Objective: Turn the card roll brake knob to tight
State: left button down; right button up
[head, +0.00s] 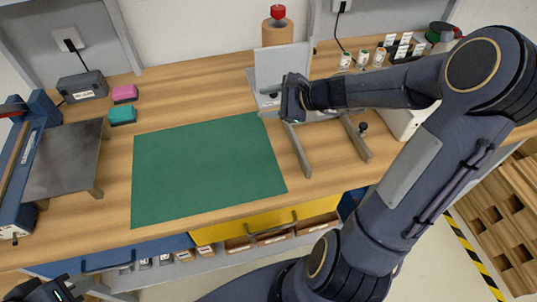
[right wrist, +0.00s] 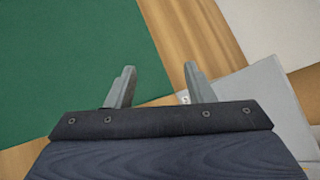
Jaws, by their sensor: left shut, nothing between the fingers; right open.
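A brown upright roll (head: 277,33) stands at the back of the bench, behind the white panel. A red knob-like cap (head: 278,12) sits on top of it. I cannot read its setting or tell for certain that it is the brake knob. My right gripper (head: 285,108) is in front of the white panel, over the back right of the mat, apart from the roll. In the right wrist view its two fingers (right wrist: 155,88) are spread and empty. My left gripper (head: 65,290) is low at the bottom left corner, shut and empty, partly cut off.
A green mat (head: 205,165) lies flat and clear on the wooden bench. The white panel (head: 283,66) stands on a grey frame with legs reaching forward. Pink (head: 125,93) and teal (head: 122,115) blocks lie at the left. Small jars (head: 362,58) stand at the back right.

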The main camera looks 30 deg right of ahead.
jog(key=s+a+n+g+b, duration=0.1)
jog(key=s+a+n+g, duration=0.1)
jog(key=s+a+n, duration=0.2)
jog(key=s+a+r+n+g+h+b, duration=0.1)
jog(key=s+a+n, duration=0.3)
jog(key=s+n, duration=0.5)
jog(key=shift+s+a+r+g+b, duration=0.3)
jog(key=shift+s+a+g, duration=0.1)
jog(key=shift+s, duration=1.05)
jog(key=w+d+f+n+g+h, duration=0.1)
jog(key=w+d+n+h, duration=0.1)
jog(key=w+d, duration=0.55)
jog(key=w+d+f+n+h, duration=0.1)
jog(key=w+d+n+h, duration=0.2)
jog(key=w, duration=0.7)
jog(key=w+d+f+g+h, duration=0.1)
jog(key=w+d+h, duration=0.1)
jog(key=w+d, duration=0.6)
jog(key=x, duration=0.4)
jog(key=a+x, duration=0.1)
jog(key=x, duration=0.2)
jog(key=shift+w+a, duration=0.1)
jog(key=shift+w, duration=0.3)
